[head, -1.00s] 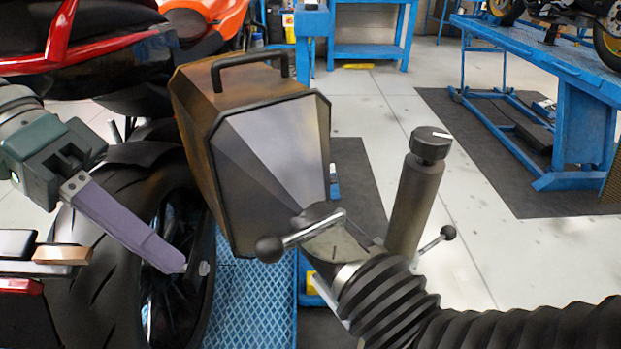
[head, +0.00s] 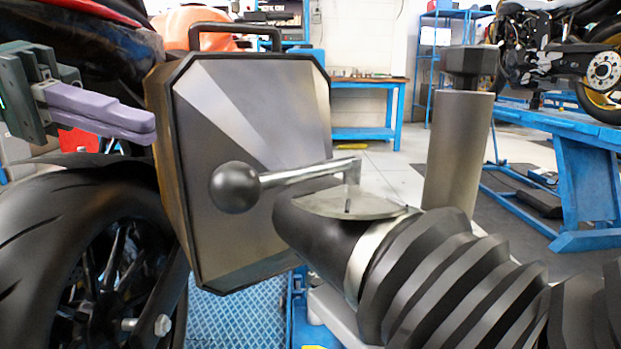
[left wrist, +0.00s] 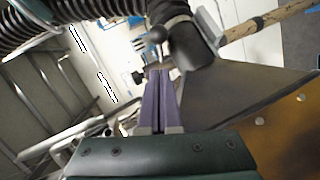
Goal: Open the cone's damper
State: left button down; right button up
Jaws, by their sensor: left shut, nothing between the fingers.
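The cone (head: 250,130) is a dark, boxy hood with a brown side and a top handle. Its neck (head: 310,235) joins a ribbed hose. The damper lever (head: 300,175) on the neck is a metal rod with a black ball knob (head: 236,187), pointing left across the cone's front. My left gripper (head: 150,128) has purple fingers, shut and empty, at the cone's upper left edge, apart from the knob. In the left wrist view the shut fingers (left wrist: 160,75) point towards the neck (left wrist: 188,42) and a dark knob (left wrist: 157,35). My right gripper is not in view.
The ribbed hose (head: 440,280) fills the lower right. A motorcycle wheel (head: 80,260) is at the lower left. A blue bench (head: 365,115) and a blue lift (head: 585,170) stand behind, with pale floor between.

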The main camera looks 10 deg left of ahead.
aim_at(286, 171)
pick_arm(q)
jog(key=x, duration=1)
dwell(0.4)
